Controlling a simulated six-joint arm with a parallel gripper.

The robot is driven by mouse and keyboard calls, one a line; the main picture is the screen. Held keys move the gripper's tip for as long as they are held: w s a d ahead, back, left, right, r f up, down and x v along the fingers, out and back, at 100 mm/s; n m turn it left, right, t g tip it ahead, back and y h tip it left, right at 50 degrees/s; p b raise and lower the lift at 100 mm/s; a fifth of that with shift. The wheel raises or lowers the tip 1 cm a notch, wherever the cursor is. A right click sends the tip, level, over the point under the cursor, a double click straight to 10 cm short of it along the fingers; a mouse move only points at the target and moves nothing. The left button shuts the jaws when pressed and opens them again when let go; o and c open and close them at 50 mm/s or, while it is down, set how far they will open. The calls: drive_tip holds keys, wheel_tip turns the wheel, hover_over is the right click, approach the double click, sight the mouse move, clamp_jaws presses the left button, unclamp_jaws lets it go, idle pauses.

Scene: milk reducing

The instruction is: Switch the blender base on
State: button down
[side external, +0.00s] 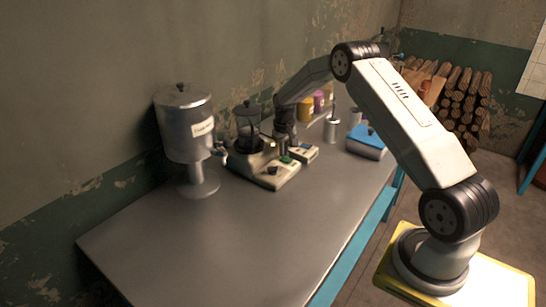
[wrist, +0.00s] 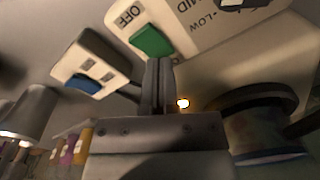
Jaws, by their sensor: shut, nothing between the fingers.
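The blender base (side external: 265,171) is cream-coloured with a dark knob and stands on the table with a dark jar (side external: 248,120) on it. In the wrist view its panel (wrist: 205,30) carries "OFF", "MID" and "LOW" markings and a green button (wrist: 152,40) beside "OFF". My gripper (wrist: 158,62) is shut and empty, its fingertips right at the near edge of the green button. Whether they touch it I cannot tell. In the side view my gripper (side external: 285,148) hangs over the back of the base, and its tips are hard to make out.
A small box (side external: 303,152) with a blue button (wrist: 87,85) sits close beside the base. A metal dispenser (side external: 186,130) stands left. The table's front (side external: 240,240) is clear.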

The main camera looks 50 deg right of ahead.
sight(282, 159)
drive_tip(key=shift+r, duration=3)
drive_tip(key=shift+a, duration=0.1)
drive_tip(key=shift+a+r, duration=0.15)
drive_tip(key=shift+a, duration=0.05)
drive_tip(key=s+a+r+n+t, duration=0.15)
drive_tip(key=s+a, duration=0.25)
drive_tip(key=a, duration=0.4)
drive_tip(key=s+a+r+n, duration=0.2)
drive_tip(key=s+a+r, duration=0.1)
drive_tip(key=a, duration=0.4)
drive_tip(key=s+a+n, duration=0.1)
drive_tip(key=s+a, duration=0.4)
drive_tip(key=s, duration=0.2)
drive_tip(key=s+a+n+t, duration=0.1)
drive_tip(key=s+a, duration=0.4)
drive_tip(key=s, duration=0.3)
drive_tip(key=shift+a, duration=0.35)
